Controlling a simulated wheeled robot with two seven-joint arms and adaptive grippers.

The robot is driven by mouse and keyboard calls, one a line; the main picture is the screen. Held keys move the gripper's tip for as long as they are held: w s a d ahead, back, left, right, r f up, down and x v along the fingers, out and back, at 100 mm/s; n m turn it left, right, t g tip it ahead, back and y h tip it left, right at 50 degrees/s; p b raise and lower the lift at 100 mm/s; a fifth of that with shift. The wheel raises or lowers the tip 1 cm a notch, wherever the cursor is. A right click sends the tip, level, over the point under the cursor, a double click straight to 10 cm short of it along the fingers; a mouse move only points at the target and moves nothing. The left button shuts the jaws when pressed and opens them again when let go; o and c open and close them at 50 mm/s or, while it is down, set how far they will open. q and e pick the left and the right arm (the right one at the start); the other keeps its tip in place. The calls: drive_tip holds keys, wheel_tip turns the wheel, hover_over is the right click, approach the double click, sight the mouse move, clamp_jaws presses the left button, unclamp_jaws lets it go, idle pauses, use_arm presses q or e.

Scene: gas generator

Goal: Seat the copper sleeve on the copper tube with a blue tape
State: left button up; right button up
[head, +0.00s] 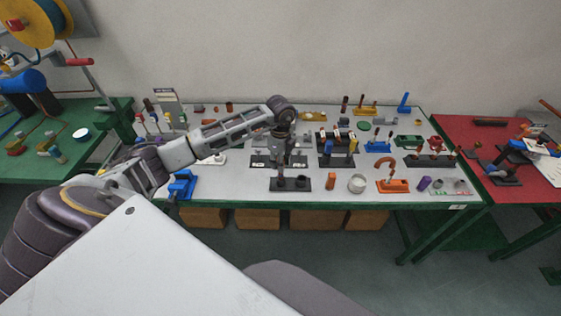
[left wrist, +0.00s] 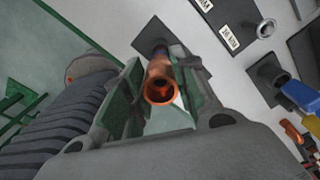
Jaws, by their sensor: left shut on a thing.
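My left gripper (head: 281,168) points down over the front middle of the grey table. In the left wrist view my left gripper (left wrist: 158,92) is shut on a copper sleeve (left wrist: 160,88), its round open end facing the camera. Copper also shows just beyond the sleeve, over a black base plate (left wrist: 150,36); I cannot tell whether the sleeve is apart from that piece or around it. The same black base (head: 291,184) shows below the gripper in the head view. My right gripper is not in view.
A blue vise-like piece (head: 182,185) is at the left front. Several fixtures crowd the table's back.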

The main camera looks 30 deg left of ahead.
use_arm(q)
drive_tip(key=shift+f, duration=0.25)
drive_tip(key=o, duration=0.9)
drive_tip(key=shift+o, duration=0.2)
wheel_tip(320, 180, up, 12)
idle(1.2)
